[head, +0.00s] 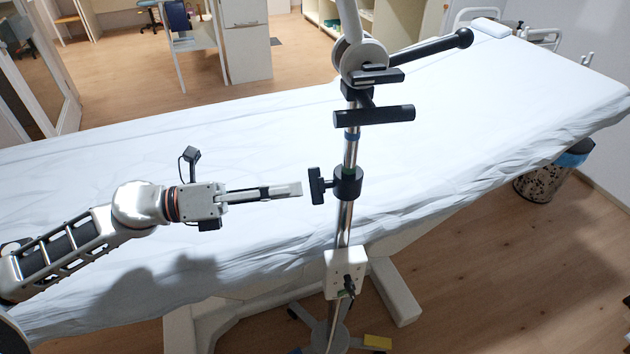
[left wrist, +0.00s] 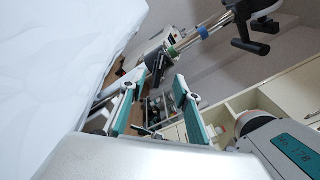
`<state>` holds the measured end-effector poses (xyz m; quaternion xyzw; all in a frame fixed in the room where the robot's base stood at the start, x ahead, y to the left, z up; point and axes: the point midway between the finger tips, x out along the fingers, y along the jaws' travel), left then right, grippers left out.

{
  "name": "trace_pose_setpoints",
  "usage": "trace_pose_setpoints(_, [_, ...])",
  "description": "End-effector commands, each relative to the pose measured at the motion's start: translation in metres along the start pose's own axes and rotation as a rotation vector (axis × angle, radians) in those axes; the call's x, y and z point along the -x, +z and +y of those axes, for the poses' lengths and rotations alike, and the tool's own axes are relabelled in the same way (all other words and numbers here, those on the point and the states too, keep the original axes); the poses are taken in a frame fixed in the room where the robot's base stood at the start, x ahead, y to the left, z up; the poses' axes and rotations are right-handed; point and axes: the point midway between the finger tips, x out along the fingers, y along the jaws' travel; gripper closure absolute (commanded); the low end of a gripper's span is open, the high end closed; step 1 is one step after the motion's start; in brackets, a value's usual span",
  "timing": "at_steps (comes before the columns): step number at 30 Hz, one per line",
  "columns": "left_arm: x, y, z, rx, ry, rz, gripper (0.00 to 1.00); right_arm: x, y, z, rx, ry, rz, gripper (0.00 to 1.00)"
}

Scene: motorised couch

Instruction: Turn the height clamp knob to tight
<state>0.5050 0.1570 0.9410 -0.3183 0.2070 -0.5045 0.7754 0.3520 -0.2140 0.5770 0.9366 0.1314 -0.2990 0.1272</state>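The height clamp is a black collar (head: 348,183) around a chrome pole, with a black T-shaped knob (head: 317,186) on its left side. A green band sits just above the collar. My left gripper (head: 298,189) points right at the knob, its fingertips a short gap away from it. In the left wrist view the two teal-edged fingers (left wrist: 155,88) are spread apart with nothing between them. The dark clamp and knob (left wrist: 157,62) show beyond the fingertips there. The knob's tightness cannot be told. My right gripper is in neither view.
The pole (head: 345,222) stands before a couch covered with a white sheet (head: 240,140). Black handles (head: 374,116) and a jointed arm sit higher on the pole. A white box (head: 346,272) is below the clamp.

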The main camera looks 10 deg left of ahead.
Motion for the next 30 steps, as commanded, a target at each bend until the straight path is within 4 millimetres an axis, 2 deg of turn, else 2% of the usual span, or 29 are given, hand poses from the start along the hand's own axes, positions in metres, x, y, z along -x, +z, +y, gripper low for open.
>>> trace_pose_setpoints(3, [-0.018, 0.004, -0.002, -0.002, -0.003, -0.004, 0.68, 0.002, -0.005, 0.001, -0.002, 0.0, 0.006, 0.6])
trace_pose_setpoints(10, [-0.046, 0.003, -0.001, 0.0, -0.002, -0.003, 0.68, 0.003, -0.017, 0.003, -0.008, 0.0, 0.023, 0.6])
trace_pose_setpoints(15, [-0.053, 0.001, 0.0, 0.001, 0.0, -0.001, 0.68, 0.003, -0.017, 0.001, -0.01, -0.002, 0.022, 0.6])
trace_pose_setpoints(22, [-0.054, 0.0, 0.001, 0.003, 0.001, -0.001, 0.68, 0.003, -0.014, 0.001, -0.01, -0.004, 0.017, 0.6])
trace_pose_setpoints(23, [-0.054, 0.0, 0.001, 0.003, 0.001, -0.001, 0.73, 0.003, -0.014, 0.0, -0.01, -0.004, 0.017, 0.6])
trace_pose_setpoints(26, [-0.054, 0.0, 0.001, 0.003, 0.001, -0.001, 0.99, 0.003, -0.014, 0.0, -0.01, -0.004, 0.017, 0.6])
trace_pose_setpoints(30, [-0.054, 0.0, 0.001, 0.003, 0.001, -0.001, 1.0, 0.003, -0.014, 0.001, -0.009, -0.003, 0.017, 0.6])
